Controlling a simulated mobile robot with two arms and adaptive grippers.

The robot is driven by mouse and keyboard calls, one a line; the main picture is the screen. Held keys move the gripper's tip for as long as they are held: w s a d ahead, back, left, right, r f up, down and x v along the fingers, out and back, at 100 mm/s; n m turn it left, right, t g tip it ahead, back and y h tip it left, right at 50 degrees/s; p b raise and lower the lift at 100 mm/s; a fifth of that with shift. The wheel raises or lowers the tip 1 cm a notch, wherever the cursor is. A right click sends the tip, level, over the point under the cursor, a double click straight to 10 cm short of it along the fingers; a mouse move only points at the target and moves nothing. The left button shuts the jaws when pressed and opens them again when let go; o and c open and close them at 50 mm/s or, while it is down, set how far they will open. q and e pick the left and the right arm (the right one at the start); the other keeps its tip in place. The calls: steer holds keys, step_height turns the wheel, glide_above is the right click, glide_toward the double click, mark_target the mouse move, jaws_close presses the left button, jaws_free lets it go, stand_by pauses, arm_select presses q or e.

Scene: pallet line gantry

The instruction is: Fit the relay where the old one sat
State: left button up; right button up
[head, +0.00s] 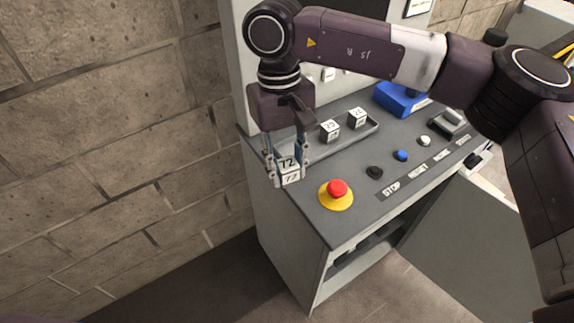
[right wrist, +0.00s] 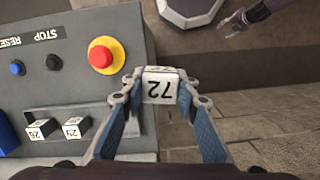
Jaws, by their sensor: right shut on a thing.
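My right gripper (head: 287,168) is shut on a white relay block (head: 289,174) marked 72. It holds the block by two opposite sides over the left end of the grey console, left of the red stop button. The held block also shows in the right wrist view (right wrist: 160,87), between the fingertips at the console's edge. Two similar numbered blocks, a nearer one (head: 330,131) and a farther one (head: 357,118), sit in a shallow grey tray (head: 370,133). No empty relay seat can be made out. My left gripper (right wrist: 234,23) shows small at the top right of the wrist view.
The console top (head: 330,229) carries a red stop button (head: 337,188) on a yellow base, and black (head: 375,172), blue (head: 401,155) and white (head: 425,140) buttons. A blue object (head: 398,97) stands behind. A block wall (head: 110,140) is at the left.

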steer(key=s+d+r+m, duration=0.1)
steer(key=s+d+m, duration=0.15)
steer(key=d, duration=0.75)
steer(key=s+d+m, duration=0.1)
steer(key=d+m, duration=0.2)
steer(key=d, duration=0.8)
arm_select(q)
steer(key=s+d+f+g, duration=0.1)
steer(key=s+d, duration=0.3)
steer(key=s, duration=0.2)
steer(key=shift+s+d+f+g, duration=0.35)
steer(key=shift+f+g, duration=0.05)
arm_select(e)
steer(key=s+f, duration=0.4)
steer(key=f, duration=0.1)
steer(key=shift+s+y, duration=0.3)
steer(key=shift+y, duration=0.1)
steer(key=shift+w+d+r, duration=0.1)
